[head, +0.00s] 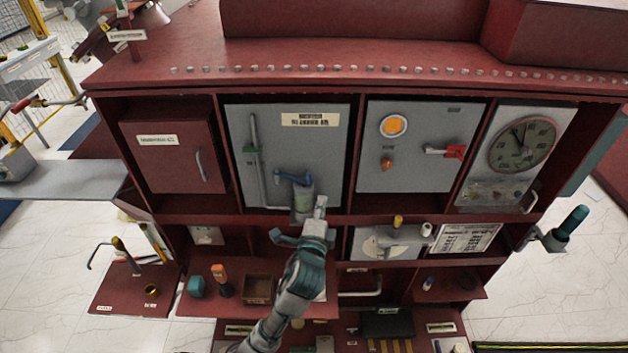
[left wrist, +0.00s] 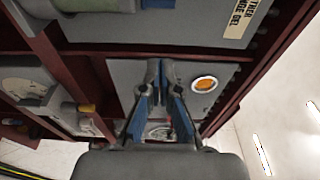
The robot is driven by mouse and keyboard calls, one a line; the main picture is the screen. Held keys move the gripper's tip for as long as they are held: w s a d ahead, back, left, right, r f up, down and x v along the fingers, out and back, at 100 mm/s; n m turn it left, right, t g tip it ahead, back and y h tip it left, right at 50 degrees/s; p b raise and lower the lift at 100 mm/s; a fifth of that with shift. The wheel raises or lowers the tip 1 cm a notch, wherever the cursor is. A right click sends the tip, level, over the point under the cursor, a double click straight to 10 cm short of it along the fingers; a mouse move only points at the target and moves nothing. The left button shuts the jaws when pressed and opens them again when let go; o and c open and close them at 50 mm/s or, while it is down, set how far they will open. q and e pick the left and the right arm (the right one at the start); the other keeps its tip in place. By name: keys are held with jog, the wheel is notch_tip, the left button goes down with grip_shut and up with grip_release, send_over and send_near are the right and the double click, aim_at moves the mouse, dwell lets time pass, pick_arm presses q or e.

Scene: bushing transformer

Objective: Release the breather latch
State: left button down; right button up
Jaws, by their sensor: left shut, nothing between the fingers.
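The breather sits in the grey second panel of the red cabinet in the head view. It shows a pale green-grey canister (head: 303,192) under a thin vertical pipe (head: 254,150), with a blue lever-like part (head: 291,178) at its top that may be the latch. My left gripper (head: 320,206) is shut and empty just in front of the canister's lower right; contact cannot be told. In the left wrist view its blue-grey fingers (left wrist: 164,75) are together, pointing toward the grey panel with the orange lamp. A grey cylinder (left wrist: 95,5) at the top edge may be the canister. My right gripper is not seen.
Right of the breather is a panel with an orange lamp (head: 393,126) and a red-tipped handle (head: 446,152). A round gauge (head: 522,145) is further right. A red divider (head: 357,160) separates the panels. Below are shelves with an open box (head: 258,289) and small parts.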

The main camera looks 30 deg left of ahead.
pick_arm(q)
jog(key=w+a+p, duration=0.2)
jog(key=w+a, duration=0.3)
jog(key=w, duration=0.1)
jog(key=shift+w+a, duration=0.25)
jog(key=shift+w, duration=0.05)
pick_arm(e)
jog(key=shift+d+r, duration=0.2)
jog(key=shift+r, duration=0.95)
pick_arm(q)
jog(key=shift+w, duration=0.1)
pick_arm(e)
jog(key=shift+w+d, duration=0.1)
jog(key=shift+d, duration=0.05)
pick_arm(q)
jog(key=shift+a, duration=0.1)
